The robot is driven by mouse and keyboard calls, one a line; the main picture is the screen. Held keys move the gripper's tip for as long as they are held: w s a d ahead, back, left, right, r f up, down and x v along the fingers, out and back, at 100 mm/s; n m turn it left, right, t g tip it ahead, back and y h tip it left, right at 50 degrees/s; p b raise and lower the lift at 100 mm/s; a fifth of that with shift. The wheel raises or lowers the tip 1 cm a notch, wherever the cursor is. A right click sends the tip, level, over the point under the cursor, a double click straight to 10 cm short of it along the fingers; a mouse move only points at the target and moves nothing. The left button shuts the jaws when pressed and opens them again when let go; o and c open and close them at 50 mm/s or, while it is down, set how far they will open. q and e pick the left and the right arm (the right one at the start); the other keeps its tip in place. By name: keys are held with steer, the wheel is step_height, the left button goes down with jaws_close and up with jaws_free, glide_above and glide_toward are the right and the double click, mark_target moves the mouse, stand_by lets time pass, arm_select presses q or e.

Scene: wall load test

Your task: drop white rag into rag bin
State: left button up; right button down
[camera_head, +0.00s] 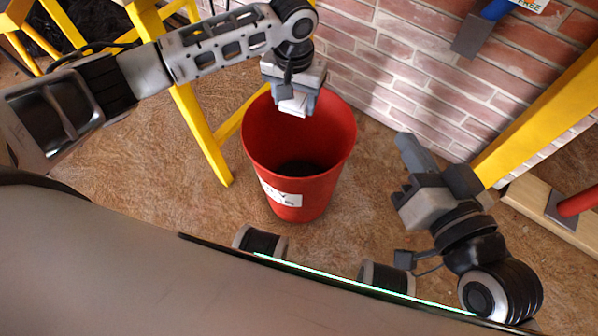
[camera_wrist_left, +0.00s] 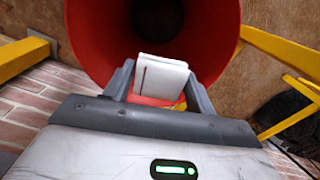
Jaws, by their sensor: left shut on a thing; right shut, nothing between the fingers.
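The rag bin (camera_head: 296,170) is a red bucket with a white label, standing upright on the brown floor near the brick wall. Its dark open mouth also shows in the left wrist view (camera_wrist_left: 215,45). My left gripper (camera_head: 293,108) is over the far part of the bin's mouth, pointing down. It is shut on the white rag (camera_wrist_left: 160,76), a small white folded piece with a dark red line, held between the fingertips. The rag's white edge shows below the gripper in the head view (camera_head: 294,104). My right gripper (camera_head: 403,165) is shut and empty, right of the bin.
A yellow frame leg (camera_head: 203,135) stands just left of the bin. Another yellow beam (camera_head: 540,115) slants at the right. The brick wall (camera_head: 400,70) is behind the bin. A wooden board with a red bar (camera_head: 580,202) lies at the far right.

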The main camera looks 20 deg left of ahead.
arm_select(q)
steer(key=o, duration=1)
steer(key=shift+o, duration=0.2)
steer(key=shift+r, duration=0.15)
arm_select(e)
steer(key=shift+r, duration=0.1)
arm_select(q)
steer(key=shift+r+p, duration=0.3)
steer(key=shift+r, duration=0.05)
step_height(320, 180, up, 15)
steer(key=p, duration=0.6)
arm_select(e)
steer(key=shift+s+d+f+n+g+h, duration=0.1)
steer(key=shift+d+f+n+g+h, duration=0.1)
steer(key=shift+d+f+g+h, duration=0.25)
steer(key=shift+d+f+n+g+h, duration=0.2)
steer(key=shift+f+g+h, duration=0.15)
steer(key=shift+f, duration=0.3)
steer(key=shift+s+d+f+n+g+h, duration=0.1)
steer(key=shift+d+f+n+g+h, duration=0.1)
steer(key=shift+d+f+g+h, duration=0.25)
steer(key=shift+a+f, duration=0.1)
